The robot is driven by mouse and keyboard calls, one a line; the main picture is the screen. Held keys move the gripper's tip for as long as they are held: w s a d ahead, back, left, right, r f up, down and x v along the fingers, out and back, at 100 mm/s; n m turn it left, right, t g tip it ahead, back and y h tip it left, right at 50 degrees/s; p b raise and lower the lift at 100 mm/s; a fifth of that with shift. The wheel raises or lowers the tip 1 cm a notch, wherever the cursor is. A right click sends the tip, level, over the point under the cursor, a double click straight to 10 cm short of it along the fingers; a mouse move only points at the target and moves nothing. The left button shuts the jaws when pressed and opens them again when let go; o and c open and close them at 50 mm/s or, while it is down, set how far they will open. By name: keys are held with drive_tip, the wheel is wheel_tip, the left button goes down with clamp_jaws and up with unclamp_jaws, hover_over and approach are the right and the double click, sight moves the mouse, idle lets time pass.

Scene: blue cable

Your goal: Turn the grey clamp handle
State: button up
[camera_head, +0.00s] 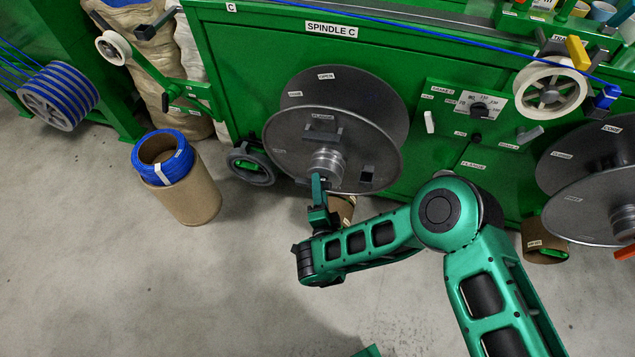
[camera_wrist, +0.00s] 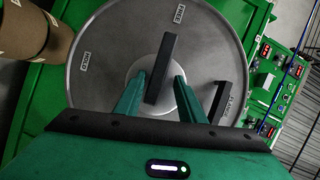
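A dark grey bar (camera_wrist: 161,66), which looks like the clamp handle, stands across the round metal hub (camera_wrist: 178,90) in the wrist view. The hub (camera_head: 328,165) projects from the grey reel disc on Spindle C in the head view. There the handle is mostly hidden or too small to tell apart. My gripper (camera_wrist: 158,92) is open, its two green fingers on either side of the bar, with visible gaps to both. In the head view my gripper (camera_head: 319,188) is at the front end of the hub.
The grey disc (camera_head: 290,150) carries dark blocks; one block (camera_wrist: 219,101) is close right of my fingers. A handwheel (camera_head: 250,166) is left of the disc. A green panel (camera_head: 470,125) with levers is to the right. Blue cable coils (camera_head: 163,158) top a cardboard drum; floor is clear in front.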

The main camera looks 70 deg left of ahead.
drive_tip(key=v, duration=1)
drive_tip(key=shift+d, duration=0.35)
idle(0.3)
